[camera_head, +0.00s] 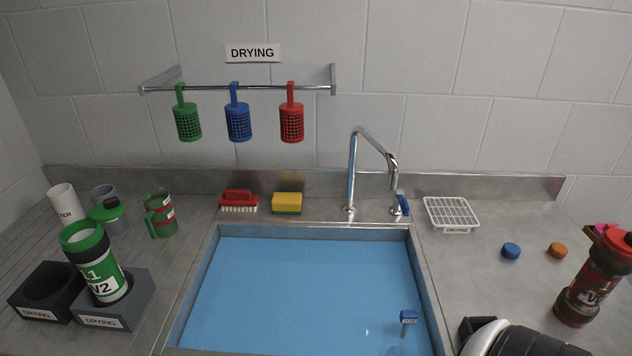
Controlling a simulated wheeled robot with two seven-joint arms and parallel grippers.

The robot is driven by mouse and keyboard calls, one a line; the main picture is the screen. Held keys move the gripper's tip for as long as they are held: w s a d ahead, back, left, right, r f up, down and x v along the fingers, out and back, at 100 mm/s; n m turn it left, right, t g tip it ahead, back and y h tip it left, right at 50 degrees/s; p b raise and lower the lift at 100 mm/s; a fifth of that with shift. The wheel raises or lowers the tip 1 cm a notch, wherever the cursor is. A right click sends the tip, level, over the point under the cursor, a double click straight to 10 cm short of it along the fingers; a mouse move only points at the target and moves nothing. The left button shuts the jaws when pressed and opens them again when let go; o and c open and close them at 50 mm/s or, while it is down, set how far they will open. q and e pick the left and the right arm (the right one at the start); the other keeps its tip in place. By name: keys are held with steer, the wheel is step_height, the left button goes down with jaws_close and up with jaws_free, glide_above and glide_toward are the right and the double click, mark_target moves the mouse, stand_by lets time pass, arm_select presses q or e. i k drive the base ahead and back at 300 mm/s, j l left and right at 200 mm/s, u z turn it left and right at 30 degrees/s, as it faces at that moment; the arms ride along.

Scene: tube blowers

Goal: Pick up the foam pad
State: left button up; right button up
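The foam pad seems to be the yellow block with a green underside (287,202), lying on the steel ledge behind the sink. A red brush (239,201) with pale bristles lies just left of it, a small gap apart. The pad is uncovered and nothing holds it.
The blue-floored sink (300,290) lies in front of the pad, with a tall tap (352,180) to its right. A rail (210,88) with baskets hangs above. Bottles and mugs stand left. A white rack (452,214) and red bottle (594,282) stand right.

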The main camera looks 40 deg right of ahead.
mark_target(511, 250)
steer(key=z, duration=2.6)
steer(key=i+l+u, duration=0.1)
steer(key=l, duration=0.35)
steer(key=i+l+u, duration=0.15)
steer(key=l, duration=0.25)
steer(key=l+u, duration=0.1)
steer(key=l, duration=0.35)
steer(key=i, duration=0.05)
